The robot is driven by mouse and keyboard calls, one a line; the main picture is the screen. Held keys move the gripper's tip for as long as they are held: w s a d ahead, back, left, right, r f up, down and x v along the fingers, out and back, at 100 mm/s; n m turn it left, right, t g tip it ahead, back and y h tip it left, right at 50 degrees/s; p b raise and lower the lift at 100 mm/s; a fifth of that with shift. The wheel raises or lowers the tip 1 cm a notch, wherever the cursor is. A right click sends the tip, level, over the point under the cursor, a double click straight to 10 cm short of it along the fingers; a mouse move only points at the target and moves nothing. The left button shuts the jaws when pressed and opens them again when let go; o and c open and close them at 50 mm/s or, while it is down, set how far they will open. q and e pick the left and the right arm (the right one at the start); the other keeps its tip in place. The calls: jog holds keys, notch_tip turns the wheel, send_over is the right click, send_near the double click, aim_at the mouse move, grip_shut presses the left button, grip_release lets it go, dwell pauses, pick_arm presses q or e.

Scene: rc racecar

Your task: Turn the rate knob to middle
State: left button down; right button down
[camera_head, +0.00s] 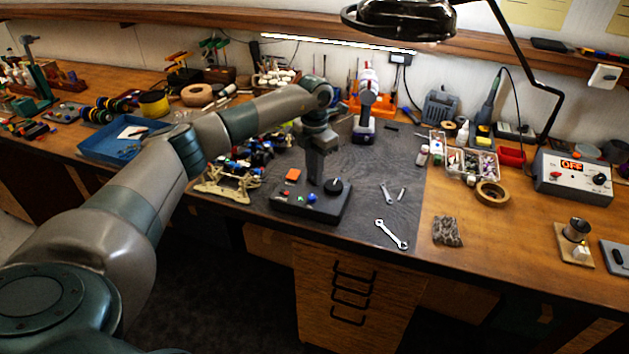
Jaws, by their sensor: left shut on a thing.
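A dark control box (330,214) sits at the front edge of the grey mat. On its top are a black round knob (333,187) with a light mark, an orange square (293,175), and small red, green and blue buttons. My left gripper (315,182) points down onto the box, just left of the black knob. It is shut on a part of the box that its fingers hide. No label that names the rate knob is readable. A grey unit (573,176) with an orange OFF display and its own black knob stands at the right. My right gripper is out of view.
A power drill (367,105) stands behind. A tape roll (492,193) and a parts tray (472,167) are further right. The mat right of the box is mostly clear.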

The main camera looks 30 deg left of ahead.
pick_arm(q)
jog(key=shift+m+b, duration=1.05)
jog(key=shift+m, duration=0.35)
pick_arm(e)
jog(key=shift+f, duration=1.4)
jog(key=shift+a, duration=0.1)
pick_arm(q)
jog(key=c, duration=1.7)
grip_release()
jog(key=shift+r, duration=0.1)
